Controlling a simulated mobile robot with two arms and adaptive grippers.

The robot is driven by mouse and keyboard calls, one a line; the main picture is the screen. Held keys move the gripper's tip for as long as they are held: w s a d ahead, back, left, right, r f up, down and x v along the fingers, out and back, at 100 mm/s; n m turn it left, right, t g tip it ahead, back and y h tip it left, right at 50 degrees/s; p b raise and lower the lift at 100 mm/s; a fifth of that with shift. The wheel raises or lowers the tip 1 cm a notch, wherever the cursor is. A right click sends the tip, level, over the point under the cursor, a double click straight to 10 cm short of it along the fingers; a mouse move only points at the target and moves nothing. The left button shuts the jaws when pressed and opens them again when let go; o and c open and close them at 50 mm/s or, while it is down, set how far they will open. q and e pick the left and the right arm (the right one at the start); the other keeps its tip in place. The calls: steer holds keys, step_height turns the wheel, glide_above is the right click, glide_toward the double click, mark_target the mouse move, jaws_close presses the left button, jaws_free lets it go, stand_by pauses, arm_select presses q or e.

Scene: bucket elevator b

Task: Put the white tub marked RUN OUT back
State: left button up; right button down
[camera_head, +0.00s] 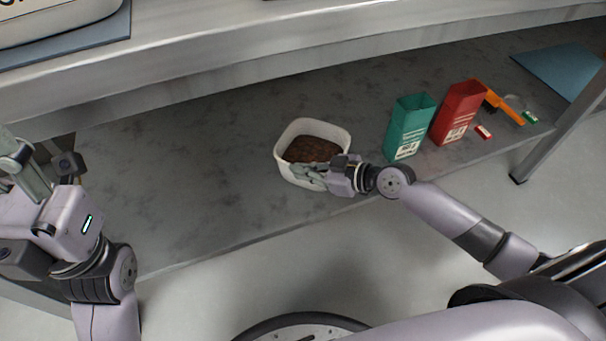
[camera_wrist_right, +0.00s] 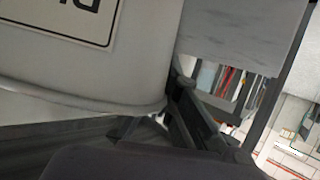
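A white tub (camera_head: 284,165) with dark brown contents stands on the grey lower shelf in the head view. My right gripper (camera_head: 312,173) is at its front right side, its fingers against or very near the wall; whether they clamp it is hidden. In the right wrist view the tub's white wall (camera_wrist_right: 130,75) fills the upper left, with part of a black-framed label in large, cut-off, inverted letters. A dark finger (camera_wrist_right: 195,120) shows beside it. My left gripper (camera_head: 22,165) is at the left edge, away from the tub; its opening is unclear.
A teal container (camera_head: 408,128) and a red container (camera_head: 457,112) stand right of the tub. An orange-handled brush (camera_head: 505,106) and small items lie beyond. A blue mat (camera_head: 562,68) lies far right, bare. Another white container (camera_head: 55,20) sits on the upper shelf. A post (camera_head: 560,130) stands at right.

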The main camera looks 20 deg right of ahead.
steer(key=shift+f, duration=0.1)
steer(key=shift+f, duration=0.2)
steer(key=c, duration=2.2)
jaws_free()
steer(key=shift+c, duration=0.2)
steer(key=o, duration=0.4)
steer(key=shift+o, duration=0.2)
